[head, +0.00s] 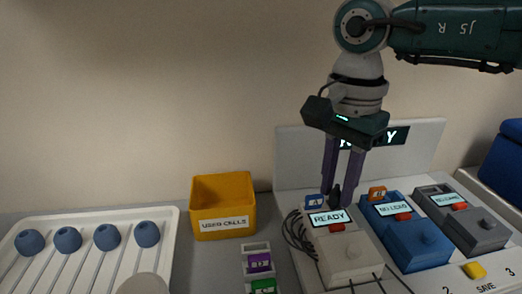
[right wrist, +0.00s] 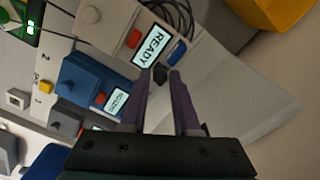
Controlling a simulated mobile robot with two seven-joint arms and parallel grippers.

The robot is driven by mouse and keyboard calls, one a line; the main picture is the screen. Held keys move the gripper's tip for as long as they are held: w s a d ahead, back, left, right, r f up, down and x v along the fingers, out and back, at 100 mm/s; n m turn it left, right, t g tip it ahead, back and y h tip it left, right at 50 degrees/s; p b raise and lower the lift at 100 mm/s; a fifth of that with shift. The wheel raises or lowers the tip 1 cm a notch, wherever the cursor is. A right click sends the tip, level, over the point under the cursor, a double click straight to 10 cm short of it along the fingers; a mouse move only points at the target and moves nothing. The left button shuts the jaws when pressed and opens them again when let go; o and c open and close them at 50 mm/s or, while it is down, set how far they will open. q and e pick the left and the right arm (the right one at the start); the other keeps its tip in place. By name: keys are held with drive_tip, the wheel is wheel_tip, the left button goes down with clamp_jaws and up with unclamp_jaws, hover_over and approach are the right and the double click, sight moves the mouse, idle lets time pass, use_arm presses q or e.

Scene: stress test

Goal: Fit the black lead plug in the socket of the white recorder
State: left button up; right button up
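The white recorder (head: 350,259) stands at the left end of a row of devices, and its screen reads READY. In the right wrist view the recorder (right wrist: 105,22) is at the top. My right gripper (head: 335,203) points down at the rear of the recorder. Its purple fingers (right wrist: 160,76) are shut on the black lead plug (head: 335,195), which fills the gap between their tips. The plug (right wrist: 160,74) sits at the recorder's back edge, just behind the screen. Its lower end and the socket are hidden. My left gripper is not in view.
A blue recorder (head: 411,246) and a grey recorder (head: 480,234) stand close on the right. Dark cable loops (head: 298,234) lie left of the white recorder. A yellow bin (head: 224,194) and a white tray (head: 170,217) with blue knobs are further left. A pale panel (head: 290,165) rises behind.

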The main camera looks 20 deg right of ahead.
sight(336, 190)
drive_tip(key=shift+r, duration=0.1)
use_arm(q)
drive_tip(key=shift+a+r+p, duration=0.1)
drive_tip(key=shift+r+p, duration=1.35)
use_arm(e)
drive_tip(key=shift+r, duration=1.95)
drive_tip(key=o, duration=0.6)
drive_tip(key=shift+c, duration=0.2)
drive_tip(key=shift+r, duration=0.1)
use_arm(q)
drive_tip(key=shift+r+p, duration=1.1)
drive_tip(key=shift+p, duration=0.05)
use_arm(e)
drive_tip(key=shift+r, duration=1.4)
